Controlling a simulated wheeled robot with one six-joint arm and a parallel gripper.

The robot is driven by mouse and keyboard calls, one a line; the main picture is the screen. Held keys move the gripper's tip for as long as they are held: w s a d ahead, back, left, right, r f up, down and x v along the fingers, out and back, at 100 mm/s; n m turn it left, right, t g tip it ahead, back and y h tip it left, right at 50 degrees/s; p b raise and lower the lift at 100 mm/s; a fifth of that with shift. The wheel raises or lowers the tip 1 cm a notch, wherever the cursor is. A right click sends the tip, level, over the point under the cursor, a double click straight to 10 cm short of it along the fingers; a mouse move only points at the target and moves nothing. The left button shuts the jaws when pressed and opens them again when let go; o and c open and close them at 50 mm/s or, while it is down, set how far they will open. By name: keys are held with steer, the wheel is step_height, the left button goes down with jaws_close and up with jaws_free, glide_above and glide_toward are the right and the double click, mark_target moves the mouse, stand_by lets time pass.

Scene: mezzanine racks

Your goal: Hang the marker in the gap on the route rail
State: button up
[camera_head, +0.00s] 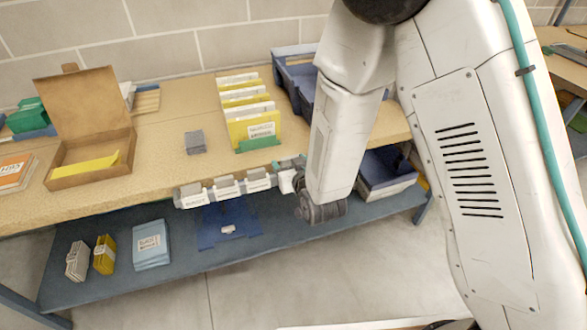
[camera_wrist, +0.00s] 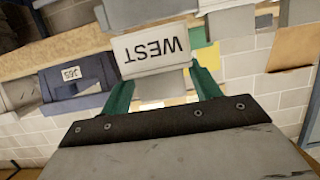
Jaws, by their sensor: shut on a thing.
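The marker (camera_wrist: 150,50) is a white plate lettered WEST, upside down in the wrist view. My gripper (camera_wrist: 163,84) has green fingers shut on its two sides. In the head view my gripper (camera_head: 287,164) is at the right end of the route rail (camera_head: 210,191), and the held marker (camera_head: 287,181) shows there as a small white plate. The pale rail runs along the table's front edge with several white plates on it. Pale grey blocks (camera_wrist: 230,22) lie just above the marker in the wrist view. Whether the marker touches the rail cannot be told.
The wooden table (camera_head: 165,150) holds an open cardboard box (camera_head: 92,120), yellow-and-white card files (camera_head: 250,125), a grey stack (camera_head: 195,142) and a blue bin (camera_head: 295,75). The lower shelf (camera_head: 190,255) carries a pale blue stack (camera_head: 151,246) and another bin (camera_head: 386,180).

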steer(key=shift+w+a, duration=0.25)
steer(key=shift+w, duration=0.55)
steer(key=shift+w+a, duration=0.2)
steer(key=shift+w, duration=0.6)
steer(key=shift+f, duration=0.85)
steer(key=shift+s+f, duration=0.2)
steer(key=shift+f, duration=0.7)
steer(key=c, duration=0.5)
steer(key=shift+w+f, duration=0.1)
steer(key=shift+f, duration=0.3)
steer(key=shift+o, duration=0.2)
steer(key=o, duration=1.5)
